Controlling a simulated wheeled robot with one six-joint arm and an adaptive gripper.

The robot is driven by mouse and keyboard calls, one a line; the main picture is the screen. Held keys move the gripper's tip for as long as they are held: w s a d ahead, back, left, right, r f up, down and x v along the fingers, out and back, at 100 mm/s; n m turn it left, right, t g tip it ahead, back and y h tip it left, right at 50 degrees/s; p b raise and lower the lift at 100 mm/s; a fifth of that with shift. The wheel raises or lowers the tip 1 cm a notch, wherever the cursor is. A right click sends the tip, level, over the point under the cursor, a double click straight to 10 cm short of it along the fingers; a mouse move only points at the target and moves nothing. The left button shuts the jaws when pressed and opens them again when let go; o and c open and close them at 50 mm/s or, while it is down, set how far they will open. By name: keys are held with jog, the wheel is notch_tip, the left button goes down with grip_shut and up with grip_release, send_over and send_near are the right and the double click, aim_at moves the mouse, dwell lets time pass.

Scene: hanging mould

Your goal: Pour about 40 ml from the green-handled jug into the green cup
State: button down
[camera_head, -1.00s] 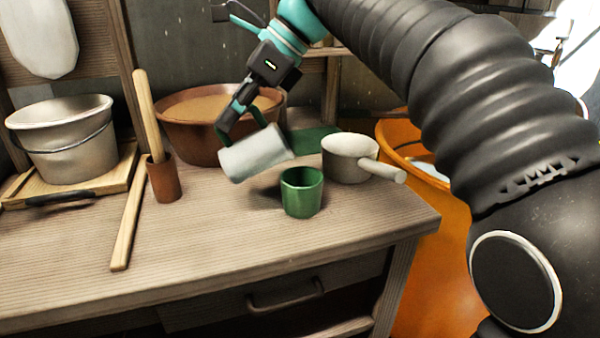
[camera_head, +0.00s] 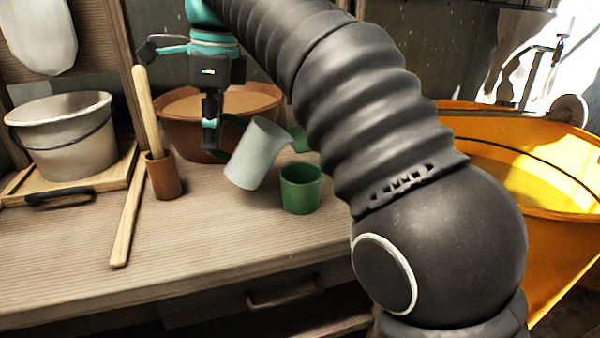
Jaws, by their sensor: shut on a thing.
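The jug (camera_head: 257,155) is a pale grey cylinder with a green handle (camera_head: 231,133). It hangs tilted in the air, its mouth toward the upper right. My gripper (camera_head: 212,136) is shut on the handle, left of the jug's body. The green cup (camera_head: 301,190) stands upright on the bench, just right of and below the jug. The jug and cup look apart. I cannot see any liquid in the jug, and the inside of the cup is dark.
A brown basin (camera_head: 190,140) stands behind my gripper. A terracotta pot (camera_head: 163,178) with a wooden stick, and a metal bucket (camera_head: 65,140) on a board, stand left. My arm hides the bench's right part. An orange tub (camera_head: 560,190) is at right.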

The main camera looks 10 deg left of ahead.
jog(key=a+f+h, duration=0.1)
jog(key=f, duration=0.1)
jog(key=f+t+h, duration=0.1)
jog(key=f, duration=0.1)
jog(key=s+a+f+h, duration=0.1)
jog(key=f+h, duration=0.1)
jog(key=shift+a+f, duration=0.3)
jog(key=shift+f, duration=0.1)
jog(key=shift+s+a+f+t+h, duration=0.15)
jog(key=shift+f+t+h, duration=0.1)
jog(key=shift+f+h, duration=0.25)
jog(key=shift+w+a+f+t+h, duration=0.15)
jog(key=shift+f+t+h, duration=0.1)
jog(key=shift+f+h, duration=0.25)
jog(key=shift+s, duration=0.1)
jog(key=shift+s, duration=0.1)
